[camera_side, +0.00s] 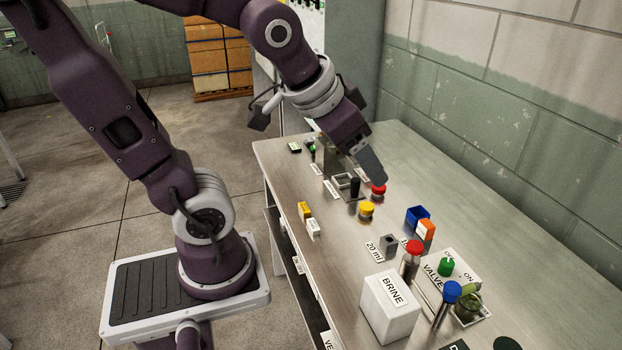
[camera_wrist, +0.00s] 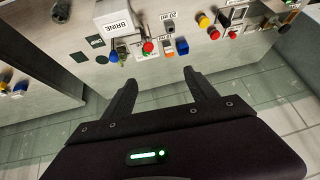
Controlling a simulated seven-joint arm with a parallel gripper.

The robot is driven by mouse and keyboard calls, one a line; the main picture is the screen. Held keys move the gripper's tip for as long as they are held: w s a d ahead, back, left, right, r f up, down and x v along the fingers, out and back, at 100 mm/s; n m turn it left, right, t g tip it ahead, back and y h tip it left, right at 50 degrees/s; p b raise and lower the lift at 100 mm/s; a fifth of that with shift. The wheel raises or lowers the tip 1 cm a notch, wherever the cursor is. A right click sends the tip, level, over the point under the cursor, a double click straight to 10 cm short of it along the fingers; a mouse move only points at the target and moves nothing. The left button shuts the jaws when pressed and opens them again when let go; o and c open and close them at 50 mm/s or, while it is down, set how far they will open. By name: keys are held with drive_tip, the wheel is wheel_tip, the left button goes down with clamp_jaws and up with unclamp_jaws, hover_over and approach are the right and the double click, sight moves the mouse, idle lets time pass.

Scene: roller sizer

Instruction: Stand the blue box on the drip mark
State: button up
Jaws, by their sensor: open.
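The blue box (camera_side: 417,214) stands on the steel bench beside an orange and white block, open-topped in the side view. In the wrist view the blue box (camera_wrist: 182,46) lies just beyond the right fingertip. A dark round mark (camera_side: 507,343) lies at the near end of the bench, beside a label starting with D; it is partly cut off. The wrist view shows this round mark (camera_wrist: 101,59) whole and bare; I take it for the drip mark. My gripper (camera_side: 368,168) is open above the bench, apart from the box. Its fingers (camera_wrist: 160,80) hold nothing.
A white BRINE block (camera_side: 390,308), a red-capped vial (camera_side: 412,258), a blue-capped vial (camera_side: 446,302) and a VALVE panel (camera_side: 452,272) stand between the box and the round mark. Red (camera_side: 378,188) and yellow (camera_side: 366,210) knobs are near my gripper. A wall runs behind.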

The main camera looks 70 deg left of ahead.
drive_tip(key=shift+g+h, duration=0.6)
drive_tip(key=s+d, duration=0.1)
drive_tip(key=s, duration=0.2)
drive_tip(key=s+d, duration=0.1)
drive_tip(key=s, duration=0.2)
drive_tip(key=s+d, duration=0.2)
drive_tip(key=s, duration=0.1)
drive_tip(key=shift+s+r, duration=0.15)
drive_tip(key=shift+s, duration=0.15)
drive_tip(key=c, duration=0.4)
drive_tip(key=shift+s, duration=0.1)
drive_tip(key=c, duration=0.4)
drive_tip(key=shift+c, duration=0.3)
